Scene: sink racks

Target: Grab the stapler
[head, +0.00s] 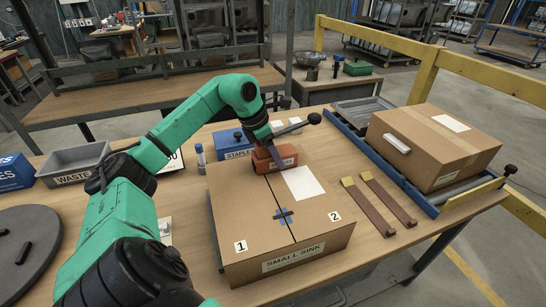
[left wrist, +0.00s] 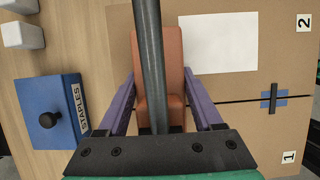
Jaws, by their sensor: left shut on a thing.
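The stapler (head: 276,160) has an orange-brown body and a long grey lever that ends in a black knob. It is at the back edge of the cardboard box marked SMALL SINK (head: 236,195); I cannot tell if it is lifted. My left gripper (head: 268,150) reaches down over it and is shut on its body. In the left wrist view the purple fingers (left wrist: 160,105) flank the orange body (left wrist: 174,60), and the grey lever (left wrist: 149,50) crosses in front of it. My right gripper is not in view.
A blue STAPLES box (head: 232,148) stands just left of the stapler. A grey WASTE bin (head: 73,162) is at the left. Two brown straps (head: 375,212) lie right of the box. A larger carton (head: 430,145) sits on a blue-railed roller stand at the right.

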